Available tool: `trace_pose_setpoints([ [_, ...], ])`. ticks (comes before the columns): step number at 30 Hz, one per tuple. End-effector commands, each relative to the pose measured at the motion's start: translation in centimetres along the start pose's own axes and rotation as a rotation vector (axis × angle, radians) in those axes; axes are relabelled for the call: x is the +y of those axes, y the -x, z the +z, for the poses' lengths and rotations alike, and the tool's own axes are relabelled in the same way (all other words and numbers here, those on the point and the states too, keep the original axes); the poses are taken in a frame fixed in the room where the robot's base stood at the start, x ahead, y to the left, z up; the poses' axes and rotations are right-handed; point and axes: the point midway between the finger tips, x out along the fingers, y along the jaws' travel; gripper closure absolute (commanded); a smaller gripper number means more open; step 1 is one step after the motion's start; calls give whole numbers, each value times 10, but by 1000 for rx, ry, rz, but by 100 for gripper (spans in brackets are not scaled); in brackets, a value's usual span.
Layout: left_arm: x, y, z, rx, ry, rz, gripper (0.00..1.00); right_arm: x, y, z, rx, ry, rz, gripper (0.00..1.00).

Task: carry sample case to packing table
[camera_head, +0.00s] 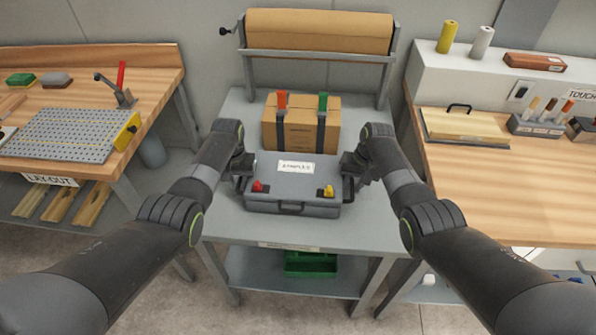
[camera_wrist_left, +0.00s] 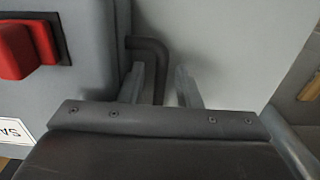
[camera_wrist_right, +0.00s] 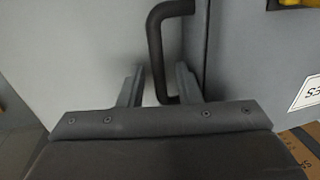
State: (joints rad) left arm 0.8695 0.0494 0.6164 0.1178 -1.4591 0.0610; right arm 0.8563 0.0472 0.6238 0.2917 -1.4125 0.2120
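The grey sample case (camera_head: 292,190) has a white label, a red latch, a yellow latch and a front handle. It appears to rest flat on the grey packing table (camera_head: 375,225). My left gripper (camera_head: 245,172) is at its left side. In the left wrist view a dark side handle (camera_wrist_left: 150,50) lies between the open fingers (camera_wrist_left: 162,78), with a gap visible. My right gripper (camera_head: 350,172) is at its right side. In the right wrist view the other side handle (camera_wrist_right: 155,45) stands between the open fingers (camera_wrist_right: 160,78), also with a gap.
A strapped cardboard box (camera_head: 301,125) stands right behind the case, below a brown paper roll (camera_head: 318,31). A green crate (camera_head: 310,263) is on the shelf below. Wooden benches stand left (camera_head: 150,85) and right (camera_head: 500,200). The table front is clear.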

Motion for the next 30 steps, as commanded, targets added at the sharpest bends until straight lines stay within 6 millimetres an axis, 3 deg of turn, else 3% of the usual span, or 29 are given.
trace_pose_setpoints([
  [18,0,68,-1,3,-1,0,68,-2,-1,1,-1,1,-4,68],
  [25,0,78,0,0,0,0,68,-2,1,1,-1,1,-4,68],
  [30,0,78,0,0,0,0,68,-2,14,-1,2,0,-4,68],
])
